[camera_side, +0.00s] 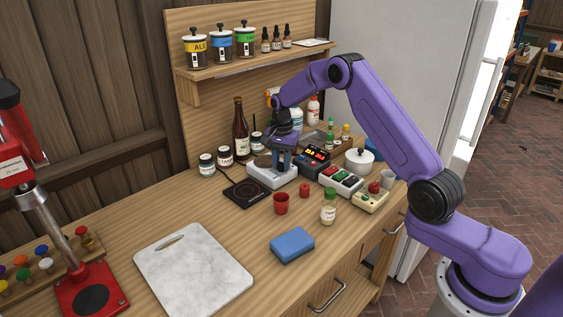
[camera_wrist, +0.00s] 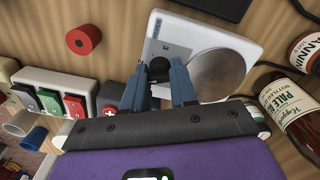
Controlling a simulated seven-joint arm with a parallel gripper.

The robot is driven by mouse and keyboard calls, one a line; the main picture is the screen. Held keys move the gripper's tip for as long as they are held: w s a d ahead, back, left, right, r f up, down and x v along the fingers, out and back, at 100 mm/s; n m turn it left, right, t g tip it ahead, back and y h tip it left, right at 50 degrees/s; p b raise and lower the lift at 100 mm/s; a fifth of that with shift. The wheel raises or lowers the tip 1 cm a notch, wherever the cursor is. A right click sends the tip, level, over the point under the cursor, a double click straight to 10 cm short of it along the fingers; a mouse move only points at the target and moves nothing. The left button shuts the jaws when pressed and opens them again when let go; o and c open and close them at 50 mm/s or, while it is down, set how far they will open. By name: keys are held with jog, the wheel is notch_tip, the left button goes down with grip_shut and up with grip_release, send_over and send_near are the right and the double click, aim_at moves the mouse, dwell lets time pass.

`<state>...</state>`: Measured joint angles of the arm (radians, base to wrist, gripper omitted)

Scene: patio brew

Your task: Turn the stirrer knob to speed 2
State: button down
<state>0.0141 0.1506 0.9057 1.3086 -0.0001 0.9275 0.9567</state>
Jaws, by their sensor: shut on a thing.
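The stirrer (camera_side: 262,180) is a white box with a round metal plate on the bench. It also shows in the wrist view (camera_wrist: 190,35), plate to the right. My gripper (camera_side: 283,163) points down over the right side of the stirrer. In the wrist view my gripper's two blue-grey fingers (camera_wrist: 160,82) are shut on the dark stirrer knob (camera_wrist: 158,68), one on each side. The knob is partly hidden by the fingers, and I cannot read its speed setting.
A black hot plate (camera_side: 248,193) lies left of the stirrer. Brown bottles (camera_side: 240,130) stand behind.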

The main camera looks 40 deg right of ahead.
jog(key=shift+m, duration=2.3)
jog(key=c, duration=0.9)
grip_release()
notch_tip(320, 180, up, 18)
jog(key=shift+f, duration=0.25)
jog(key=shift+a, duration=0.1)
